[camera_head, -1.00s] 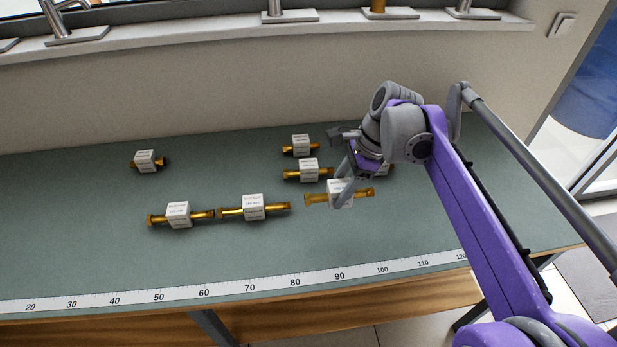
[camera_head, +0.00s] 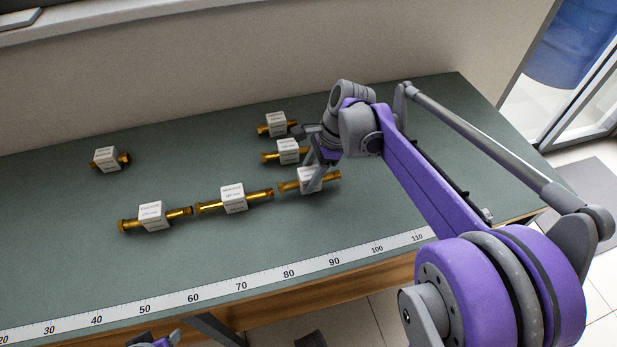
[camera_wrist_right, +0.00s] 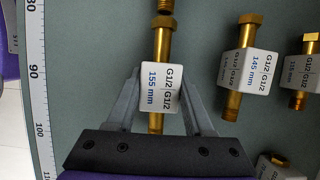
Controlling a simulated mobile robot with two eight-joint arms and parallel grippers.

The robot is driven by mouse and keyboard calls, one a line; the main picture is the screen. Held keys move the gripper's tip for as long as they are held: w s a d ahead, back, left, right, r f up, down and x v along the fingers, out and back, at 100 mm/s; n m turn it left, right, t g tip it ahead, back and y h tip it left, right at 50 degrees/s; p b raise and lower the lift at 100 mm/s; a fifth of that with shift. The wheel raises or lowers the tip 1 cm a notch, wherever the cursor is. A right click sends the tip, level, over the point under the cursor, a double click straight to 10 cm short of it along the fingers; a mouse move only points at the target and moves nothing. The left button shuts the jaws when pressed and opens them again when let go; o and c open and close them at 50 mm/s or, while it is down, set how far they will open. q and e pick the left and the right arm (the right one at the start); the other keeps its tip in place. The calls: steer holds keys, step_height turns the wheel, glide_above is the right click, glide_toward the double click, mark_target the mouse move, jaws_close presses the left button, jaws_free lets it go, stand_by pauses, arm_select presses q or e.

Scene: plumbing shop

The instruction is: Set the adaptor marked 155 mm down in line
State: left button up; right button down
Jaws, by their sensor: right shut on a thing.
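The adaptor marked 155 mm (camera_head: 290,186) is a brass tube with a white label block; it also shows in the right wrist view (camera_wrist_right: 161,88). My right gripper (camera_head: 312,178) is shut on it, with one finger on each side of the block. It lies at the right end of a row, with a narrow gap to the middle adaptor (camera_head: 233,198). The left adaptor (camera_head: 152,216) of the row is beyond that. I cannot tell whether the held adaptor touches the bench.
Behind the row stand an adaptor marked 145 mm (camera_wrist_right: 248,70) and another adaptor (camera_head: 273,124). One more adaptor (camera_head: 106,159) sits at the far left. A ruler strip (camera_head: 262,286) runs along the bench's front edge. The bench (camera_head: 420,205) is clear right of the row.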

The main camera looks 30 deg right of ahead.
steer(key=shift+f, duration=0.35)
steer(key=shift+f, duration=0.15)
steer(key=shift+c, duration=1.4)
jaws_free()
steer(key=shift+r, duration=0.35)
steer(key=p+v, duration=0.1)
steer(key=v, duration=1)
steer(key=shift+d+r, duration=0.2)
steer(key=shift+r, duration=0.1)
steer(key=shift+s+f, duration=0.1)
steer(key=shift+s, duration=0.05)
